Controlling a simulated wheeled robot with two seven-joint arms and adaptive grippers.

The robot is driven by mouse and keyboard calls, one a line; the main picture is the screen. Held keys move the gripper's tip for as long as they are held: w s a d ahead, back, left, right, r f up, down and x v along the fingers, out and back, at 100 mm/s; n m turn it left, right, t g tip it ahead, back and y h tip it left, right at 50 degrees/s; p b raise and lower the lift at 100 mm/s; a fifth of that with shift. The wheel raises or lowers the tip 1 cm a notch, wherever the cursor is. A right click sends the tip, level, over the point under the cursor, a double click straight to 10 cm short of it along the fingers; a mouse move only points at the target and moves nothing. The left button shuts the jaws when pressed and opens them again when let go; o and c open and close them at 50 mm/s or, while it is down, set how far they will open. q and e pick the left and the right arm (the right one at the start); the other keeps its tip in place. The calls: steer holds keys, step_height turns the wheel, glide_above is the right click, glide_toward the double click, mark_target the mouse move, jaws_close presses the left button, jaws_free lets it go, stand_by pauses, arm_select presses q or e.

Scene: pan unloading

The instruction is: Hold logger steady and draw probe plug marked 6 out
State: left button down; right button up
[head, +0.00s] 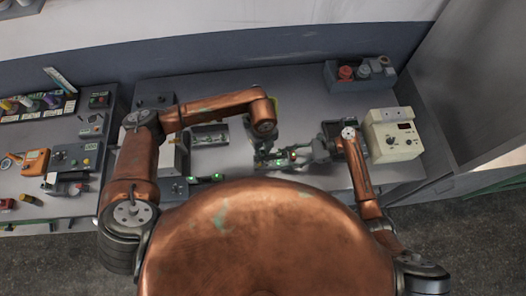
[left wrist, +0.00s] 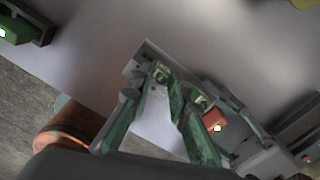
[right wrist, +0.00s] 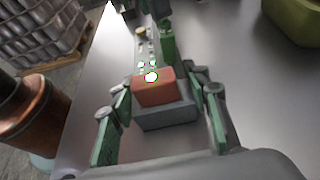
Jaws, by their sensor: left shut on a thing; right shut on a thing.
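The logger is a slim grey unit with small green lights, on the bench in the head view (head: 275,162) and partly hidden by my grippers. It also shows in the left wrist view (left wrist: 140,68), where my left gripper (left wrist: 178,84) is shut on it. An orange-red plug with a grey body (right wrist: 153,92) is at the logger's near end in the right wrist view, between the fingers of my right gripper (right wrist: 163,112), shut on it. The plug also shows in the left wrist view (left wrist: 213,120). No number is readable, and I cannot tell whether it is still seated.
A cream instrument box (head: 393,135) stands right of my right gripper. A grey box with red knobs (head: 358,74) is at the back right. An olive bin (right wrist: 296,20) is nearby. An orange meter (head: 35,160) and other devices crowd the left bench.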

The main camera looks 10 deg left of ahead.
arm_select(q)
steer(key=shift+r, duration=0.3)
steer(key=shift+r, duration=1.25)
arm_select(e)
steer(key=o, duration=1.5)
steer(key=v, duration=1.2)
arm_select(q)
steer(key=shift+d, duration=0.1)
arm_select(e)
steer(key=shift+s+d, duration=0.1)
